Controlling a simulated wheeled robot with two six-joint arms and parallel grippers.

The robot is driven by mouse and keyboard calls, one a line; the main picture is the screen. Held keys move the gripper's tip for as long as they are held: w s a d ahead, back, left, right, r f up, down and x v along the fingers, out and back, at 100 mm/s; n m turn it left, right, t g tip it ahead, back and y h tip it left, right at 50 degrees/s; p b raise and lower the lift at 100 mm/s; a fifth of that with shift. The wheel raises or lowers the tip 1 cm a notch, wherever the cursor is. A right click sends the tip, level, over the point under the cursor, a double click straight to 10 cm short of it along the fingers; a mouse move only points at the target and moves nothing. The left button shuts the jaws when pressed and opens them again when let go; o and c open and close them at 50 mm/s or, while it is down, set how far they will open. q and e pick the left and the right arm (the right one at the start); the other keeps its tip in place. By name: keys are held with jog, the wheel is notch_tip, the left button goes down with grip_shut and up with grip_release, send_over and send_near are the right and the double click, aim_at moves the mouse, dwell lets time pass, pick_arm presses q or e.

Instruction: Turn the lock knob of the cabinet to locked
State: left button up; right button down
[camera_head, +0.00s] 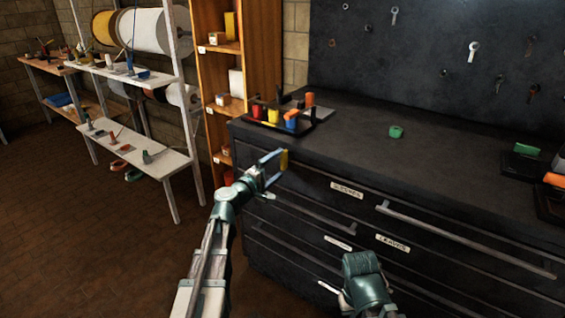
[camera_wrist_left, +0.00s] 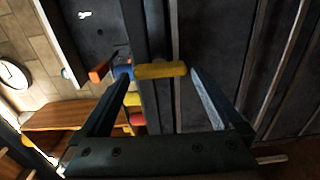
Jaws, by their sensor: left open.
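The cabinet (camera_head: 400,165) is dark, with drawers and long bar handles. A small yellow piece, apparently the lock knob (camera_head: 284,160), sits at the upper left of its front and looks about upright in the head view. My left gripper (camera_head: 279,168) is open right at it. In the left wrist view the yellow knob (camera_wrist_left: 160,70) is a bar spanning the gap between the tips of my left gripper (camera_wrist_left: 161,73). I cannot tell whether the tips touch it. Part of my right arm shows at the bottom of the head view, without a clear view of its fingers.
A dark tray (camera_head: 262,129) with red, yellow, blue and orange pieces stands on the cabinet top above the knob. A green ring (camera_head: 396,132) lies farther right. A wooden shelf (camera_head: 257,75) and a white rack (camera_head: 165,160) stand left. Drawer handles (camera_head: 460,238) stick out.

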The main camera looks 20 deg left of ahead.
pick_arm(q)
jog(key=v, duration=1)
jog(key=s+d+f+m+g+h, duration=0.1)
jog(key=s+d+f+m+g, duration=0.2)
jog(key=d+f+m+g, duration=0.3)
jog(key=s+d+f+m+g, duration=0.3)
jog(key=s+d+f+g, duration=0.1)
jog(key=d+f, duration=0.35)
jog(key=s+a+f+m+g+y, duration=0.3)
jog(key=s+f+m+g+y, duration=0.35)
jog(key=s, duration=0.45)
jog(key=s+d+r+p, duration=0.2)
jog(key=d+r+p, duration=0.1)
jog(key=r+p, duration=0.4)
jog(key=s+d+r+m+y+p, duration=0.1)
jog(key=d+r+p, duration=0.3)
jog(key=r+p, duration=0.4)
jog(key=s+d+r+m+y+p, duration=0.1)
jog(key=d+r+p, duration=0.3)
jog(key=r+p, duration=0.4)
jog(key=shift+s+g+p, duration=0.35)
jog(key=shift+s+p, duration=0.4)
jog(key=shift+s, duration=0.05)
jog(key=shift+f, duration=0.1)
